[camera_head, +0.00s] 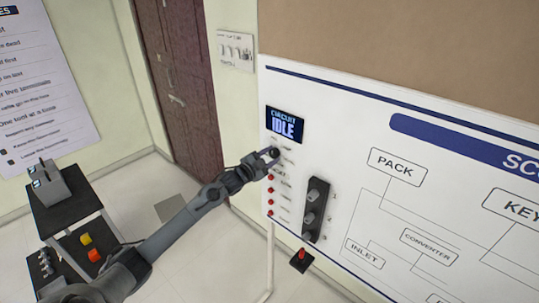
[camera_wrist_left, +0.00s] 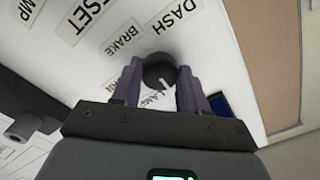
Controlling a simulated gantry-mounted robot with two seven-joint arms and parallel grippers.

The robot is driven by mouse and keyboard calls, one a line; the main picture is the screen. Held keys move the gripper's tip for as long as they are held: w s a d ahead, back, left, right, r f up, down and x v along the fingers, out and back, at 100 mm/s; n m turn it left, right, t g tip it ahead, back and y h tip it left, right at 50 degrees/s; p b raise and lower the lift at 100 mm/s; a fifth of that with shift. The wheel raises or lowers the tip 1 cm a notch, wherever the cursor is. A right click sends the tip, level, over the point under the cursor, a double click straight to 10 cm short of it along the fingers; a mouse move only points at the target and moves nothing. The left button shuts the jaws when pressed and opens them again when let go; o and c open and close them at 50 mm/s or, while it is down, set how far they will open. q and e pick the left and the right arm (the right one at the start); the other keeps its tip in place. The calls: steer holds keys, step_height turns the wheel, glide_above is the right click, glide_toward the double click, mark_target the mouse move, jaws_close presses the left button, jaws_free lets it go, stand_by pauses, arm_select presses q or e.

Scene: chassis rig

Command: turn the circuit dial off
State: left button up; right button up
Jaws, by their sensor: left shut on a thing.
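The circuit dial (camera_wrist_left: 159,71) is a dark round knob with a pale pointer line, on the white board. In the left wrist view my left gripper (camera_wrist_left: 157,82) has a finger on each side of it and is shut on it. In the head view the left gripper (camera_head: 266,160) reaches the board's left edge, just below the blue display (camera_head: 284,125) reading "CIRCUIT IDLE"; the dial (camera_head: 275,153) shows as a dark spot at its tip. Labels such as "DASH" and "BRAKE" lie around the dial in the wrist view; others are partly hidden. My right gripper is not in view.
A column of red buttons (camera_head: 270,189) runs below the dial. A black panel with several knobs (camera_head: 314,211) is to their right. A red-topped switch (camera_head: 302,255) sits lower. A dark cart (camera_head: 62,215) stands at left, before a brown door (camera_head: 180,80).

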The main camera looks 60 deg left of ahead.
arm_select(q)
steer(key=shift+n, duration=0.3)
steer(key=o, duration=1.1)
steer(key=shift+c, duration=0.2)
steer(key=shift+s+d+f, duration=0.15)
steer(key=shift+s, duration=0.4)
steer(key=b+v, duration=0.2)
steer(key=v, duration=0.7)
steer(key=shift+s, duration=0.35)
